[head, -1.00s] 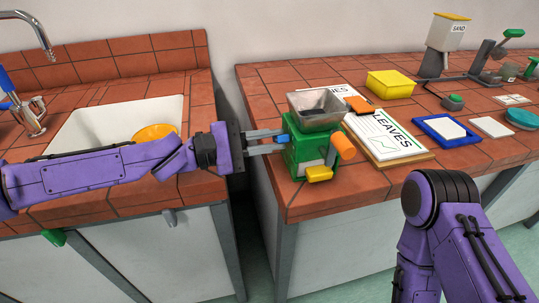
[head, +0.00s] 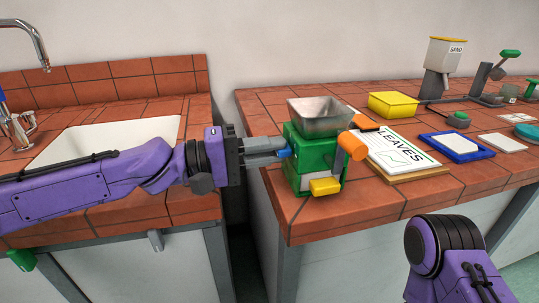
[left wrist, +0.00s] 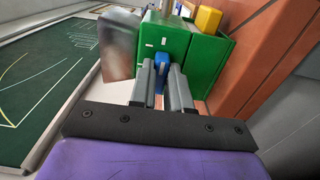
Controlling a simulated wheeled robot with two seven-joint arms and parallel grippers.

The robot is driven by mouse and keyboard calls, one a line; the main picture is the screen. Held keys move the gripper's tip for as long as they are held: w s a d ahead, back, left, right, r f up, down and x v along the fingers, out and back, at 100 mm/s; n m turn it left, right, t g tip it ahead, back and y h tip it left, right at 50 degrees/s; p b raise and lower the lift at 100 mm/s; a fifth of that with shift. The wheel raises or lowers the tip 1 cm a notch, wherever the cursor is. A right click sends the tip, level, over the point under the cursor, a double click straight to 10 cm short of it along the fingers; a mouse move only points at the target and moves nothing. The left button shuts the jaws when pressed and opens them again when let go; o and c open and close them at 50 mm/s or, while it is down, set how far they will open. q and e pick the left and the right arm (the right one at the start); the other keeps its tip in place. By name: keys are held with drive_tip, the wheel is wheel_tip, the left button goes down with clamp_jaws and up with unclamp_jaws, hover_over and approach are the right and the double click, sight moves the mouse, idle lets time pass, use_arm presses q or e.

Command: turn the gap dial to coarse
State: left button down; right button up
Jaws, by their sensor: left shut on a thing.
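The green grinder box (head: 316,158) stands at the left end of the right bench, with a grey metal hopper (head: 319,113) on top. An orange cylinder (head: 351,146) and a yellow block (head: 325,186) show on its front right. A blue dial (head: 284,153) sits on its left side. My left gripper (head: 281,149) reaches the dial from the left and is shut on it; in the left wrist view the dial (left wrist: 162,61) is between the fingertips (left wrist: 162,72). White marks show on the green face near it. My right gripper is out of view; only my right arm shows.
Behind the grinder lie a LEAVES sheet (head: 402,150) on a board and a yellow box (head: 393,105). A blue-rimmed tray (head: 457,147) and the SAND hopper (head: 443,57) stand further right. A gap separates the sink bench from the right bench.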

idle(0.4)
use_arm(q)
drive_tip(key=c, duration=1.1)
unclamp_jaws()
drive_tip(key=shift+a, duration=0.1)
drive_tip(key=p+v, duration=0.1)
drive_tip(key=v, duration=0.8)
drive_tip(key=shift+s+a+r, duration=0.1)
drive_tip(key=shift+s+a, duration=0.05)
drive_tip(key=shift+a, duration=0.2)
drive_tip(key=shift+s+a, duration=0.1)
drive_tip(key=shift+a, duration=0.25)
